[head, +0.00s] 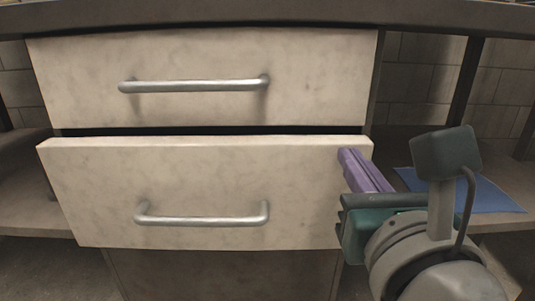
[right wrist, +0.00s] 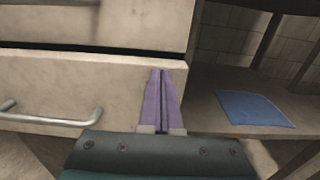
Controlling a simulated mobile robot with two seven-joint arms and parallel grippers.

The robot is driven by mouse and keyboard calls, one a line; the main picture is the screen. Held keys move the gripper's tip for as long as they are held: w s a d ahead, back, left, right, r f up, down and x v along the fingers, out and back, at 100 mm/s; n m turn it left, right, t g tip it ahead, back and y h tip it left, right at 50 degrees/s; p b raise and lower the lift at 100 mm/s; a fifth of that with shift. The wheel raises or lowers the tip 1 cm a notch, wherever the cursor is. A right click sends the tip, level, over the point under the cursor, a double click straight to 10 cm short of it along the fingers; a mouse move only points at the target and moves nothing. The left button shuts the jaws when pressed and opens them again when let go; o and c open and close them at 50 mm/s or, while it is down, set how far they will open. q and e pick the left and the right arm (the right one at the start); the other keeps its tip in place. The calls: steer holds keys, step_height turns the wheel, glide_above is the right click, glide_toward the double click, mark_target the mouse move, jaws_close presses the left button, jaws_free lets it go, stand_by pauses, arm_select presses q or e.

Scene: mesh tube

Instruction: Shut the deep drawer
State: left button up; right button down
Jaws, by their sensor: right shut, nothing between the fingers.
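The deep drawer (head: 200,185) is the lower of two cream drawers with a bar handle (head: 202,219). Its front stands a little forward of the cabinet, with a dark gap above its top edge. My right gripper (head: 350,156) is shut and empty, its purple fingers at the right end of the drawer front. In the right wrist view the fingers (right wrist: 161,75) overlap the drawer front (right wrist: 80,90) near its right edge. I cannot tell whether they touch it. My left gripper is not in view.
The upper drawer (head: 200,50) with its own bar handle (head: 195,86) looks flush. A blue mat (head: 490,193) lies on a low shelf to the right. A dark counter edge (head: 250,14) runs across the top.

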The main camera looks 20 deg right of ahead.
mark_target(343, 140)
steer(key=shift+w+d, duration=0.25)
steer(key=shift+w, duration=0.45)
steer(key=x, duration=0.4)
steer(key=shift+w+p, duration=0.1)
steer(key=shift+p, duration=0.3)
steer(key=shift+d+f, duration=0.1)
steer(key=shift+f, duration=0.1)
